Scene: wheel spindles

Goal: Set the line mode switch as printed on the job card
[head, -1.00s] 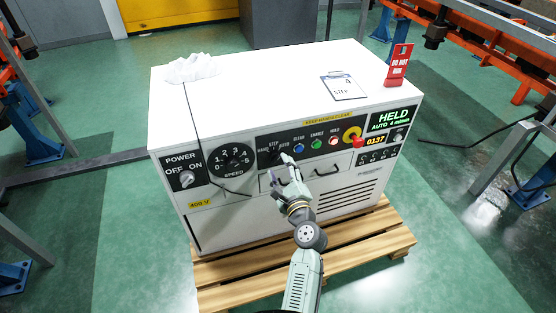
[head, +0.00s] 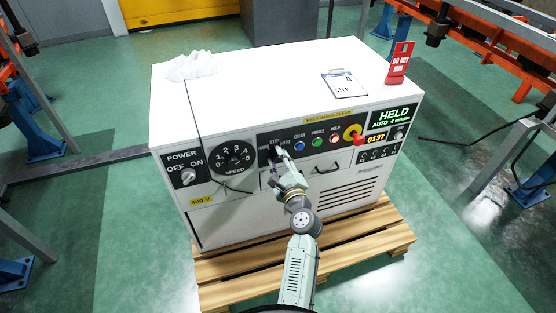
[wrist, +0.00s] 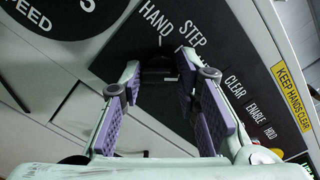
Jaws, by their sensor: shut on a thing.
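The line mode switch (wrist: 158,66) is a dark knob on the black panel, with HAND, STEP and AUTO printed around it in the head view. My gripper (wrist: 158,78) has its two purple-padded fingers on either side of the knob and is shut on it. In the head view my gripper (head: 276,156) reaches the panel from below and covers most of the switch. I cannot tell which mark the knob points to. The job card (head: 344,88), a white sheet on a clipboard, lies on the cabinet top; its large word reads STEP.
Blue, green and red buttons (head: 317,142) and a red knob on a yellow disc (head: 357,138) are right of the switch. The speed dial (head: 232,158) is left of it. A display (head: 392,118) reads HELD.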

